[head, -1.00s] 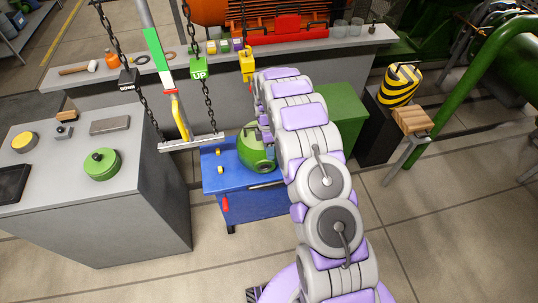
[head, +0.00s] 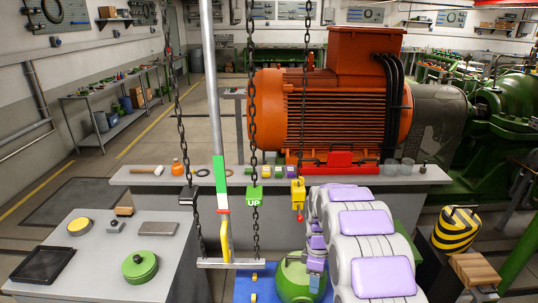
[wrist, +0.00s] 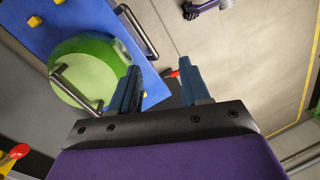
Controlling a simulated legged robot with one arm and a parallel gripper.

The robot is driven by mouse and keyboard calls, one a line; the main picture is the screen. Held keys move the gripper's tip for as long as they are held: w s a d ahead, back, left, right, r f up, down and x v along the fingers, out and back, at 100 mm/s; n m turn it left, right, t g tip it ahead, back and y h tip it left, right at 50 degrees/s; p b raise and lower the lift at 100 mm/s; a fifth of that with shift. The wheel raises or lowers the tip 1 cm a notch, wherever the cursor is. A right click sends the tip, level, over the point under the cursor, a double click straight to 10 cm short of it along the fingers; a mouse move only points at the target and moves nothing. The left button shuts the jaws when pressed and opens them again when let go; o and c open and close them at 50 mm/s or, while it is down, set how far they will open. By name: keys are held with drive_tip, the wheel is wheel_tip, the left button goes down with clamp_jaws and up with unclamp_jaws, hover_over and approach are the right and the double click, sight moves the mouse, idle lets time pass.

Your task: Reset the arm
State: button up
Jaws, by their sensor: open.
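My gripper (wrist: 159,70) is open in the wrist view, with its two blue fingers apart and nothing between them. In the head view my purple and grey arm (head: 366,245) reaches forward at the lower right. A green rounded case (head: 293,281) sits on the blue cart (head: 262,270), just left of my arm's end. In the wrist view the green case (wrist: 82,72), with a dark bar handle, lies left of the fingers. The left finger overlaps its edge in the picture; I cannot tell whether they touch.
A grey table (head: 75,262) at left holds a green round lid (head: 139,267), a black tray and small blocks. A hoist bar (head: 230,263) hangs on chains left of my arm. A black-yellow striped object (head: 456,230) and an orange motor (head: 325,110) stand beyond.

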drive_tip(key=s+r+m, duration=0.4)
drive_tip(key=s+r, duration=0.4)
drive_tip(key=r, duration=0.1)
drive_tip(key=s+r+m, duration=0.3)
drive_tip(key=s, duration=0.7)
drive_tip(key=s+r+m, duration=0.3)
drive_tip(key=s, duration=0.7)
drive_tip(key=s+r+m, duration=0.3)
drive_tip(key=s+m, duration=0.1)
drive_tip(key=s, duration=0.6)
drive_tip(key=shift+s+a+r, duration=0.25)
drive_tip(key=shift+s+a, duration=0.05)
drive_tip(key=shift+s, duration=0.1)
